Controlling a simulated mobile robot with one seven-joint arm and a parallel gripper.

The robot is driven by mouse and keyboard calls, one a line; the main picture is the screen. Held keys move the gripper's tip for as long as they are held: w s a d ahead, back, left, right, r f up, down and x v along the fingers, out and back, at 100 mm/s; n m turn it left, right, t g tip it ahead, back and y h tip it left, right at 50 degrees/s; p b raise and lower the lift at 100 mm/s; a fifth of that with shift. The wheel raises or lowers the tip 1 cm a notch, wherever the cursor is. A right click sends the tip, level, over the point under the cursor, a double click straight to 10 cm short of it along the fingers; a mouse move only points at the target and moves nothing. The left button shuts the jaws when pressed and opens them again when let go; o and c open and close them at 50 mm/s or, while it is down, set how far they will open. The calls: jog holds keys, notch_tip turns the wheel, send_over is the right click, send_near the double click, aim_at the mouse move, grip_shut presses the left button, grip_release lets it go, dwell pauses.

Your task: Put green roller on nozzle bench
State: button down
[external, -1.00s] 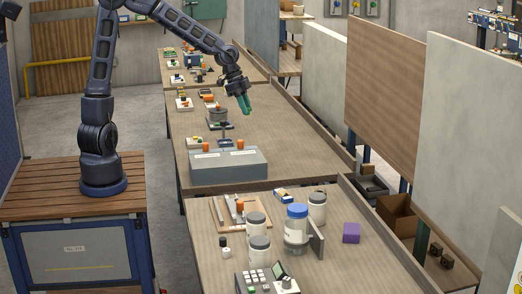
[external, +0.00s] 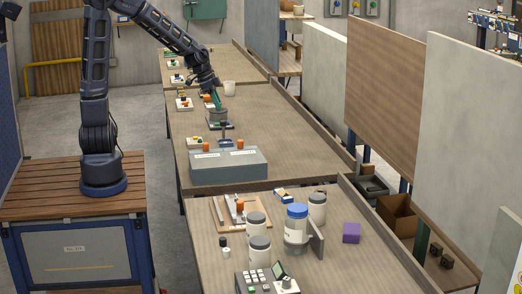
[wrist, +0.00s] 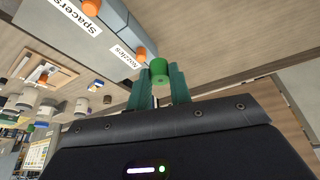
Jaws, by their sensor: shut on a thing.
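The green roller (wrist: 159,71) is a short green cylinder, seen in the wrist view between the tips of the two dark green fingers. My gripper (wrist: 158,82) is shut on it. In the external view my gripper (external: 216,106) points down over the left part of the middle bench (external: 290,135), close to a round grey fixture; the roller cannot be made out there. A grey box (external: 229,168) stands at the near end of that bench. In the wrist view the grey box (wrist: 100,10) has labels reading "Spacers" and "Nozzles".
The round grey fixture (external: 219,119) is just under or beside my gripper; I cannot tell if they touch. Small parts line the bench's left edge. Its right half is clear, with a raised wooden edge (external: 313,128).

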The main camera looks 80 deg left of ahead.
jog(key=s+a+f+n, duration=0.1)
jog(key=s+a, duration=0.3)
jog(key=a, duration=0.1)
jog(key=shift+s+f+n+y, duration=0.2)
jog(key=shift+s+n+y, duration=0.05)
jog(key=shift+n+y, duration=0.05)
jog(key=shift+f, duration=9.95)
jog(key=shift+f, duration=0.1)
jog(key=c, duration=1.3)
grip_release()
jog(key=shift+v, duration=6.05)
jog(key=shift+s, duration=0.1)
